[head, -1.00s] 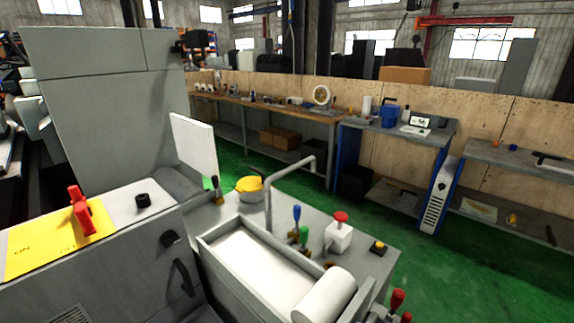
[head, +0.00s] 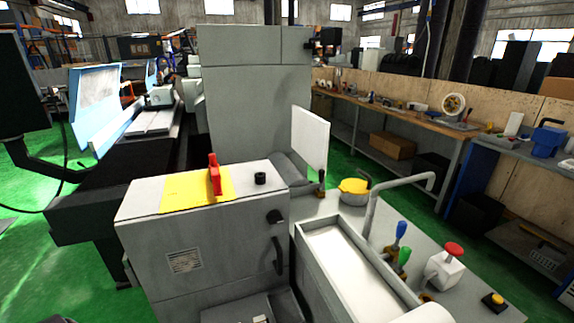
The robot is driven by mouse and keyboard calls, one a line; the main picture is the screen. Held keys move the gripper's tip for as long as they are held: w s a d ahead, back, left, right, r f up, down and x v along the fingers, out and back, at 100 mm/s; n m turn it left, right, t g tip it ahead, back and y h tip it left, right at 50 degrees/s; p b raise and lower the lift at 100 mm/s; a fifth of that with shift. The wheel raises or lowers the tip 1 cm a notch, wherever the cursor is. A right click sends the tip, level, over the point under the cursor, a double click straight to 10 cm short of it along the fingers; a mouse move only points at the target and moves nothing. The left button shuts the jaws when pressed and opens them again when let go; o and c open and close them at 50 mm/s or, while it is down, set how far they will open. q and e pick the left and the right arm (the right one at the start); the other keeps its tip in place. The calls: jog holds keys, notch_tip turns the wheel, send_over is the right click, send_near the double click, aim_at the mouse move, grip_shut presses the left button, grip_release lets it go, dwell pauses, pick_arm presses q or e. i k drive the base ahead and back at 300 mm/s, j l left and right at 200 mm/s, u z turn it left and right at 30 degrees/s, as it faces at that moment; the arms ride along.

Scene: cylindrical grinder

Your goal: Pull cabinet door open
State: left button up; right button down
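The grey cabinet (head: 150,212) of the grinder stands at the lower centre of the head view. Its front door (head: 215,262) has a vent grille (head: 184,262) and looks shut. A black vertical pull handle (head: 279,256) sits near the door's right edge. A black latch knob (head: 274,216) is above the handle. On the cabinet top are a yellow plate with a red rotary switch (head: 214,175) and a small black knob (head: 260,179). Neither of my grippers is in view.
A machine bed with a trough (head: 345,255), levers and a red button (head: 454,249) stands right of the cabinet. A bent pipe (head: 372,210) rises there. Another machine with a blue guard (head: 95,105) stands at left. Green floor (head: 60,270) is clear at lower left.

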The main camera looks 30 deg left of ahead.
aim_at(174, 254)
jog(key=u, duration=1.6)
jog(key=k+z, duration=0.35)
jog(key=k+l+z, duration=0.1)
jog(key=z, duration=0.25)
jog(key=k+l+z, duration=0.2)
jog(key=z, duration=0.15)
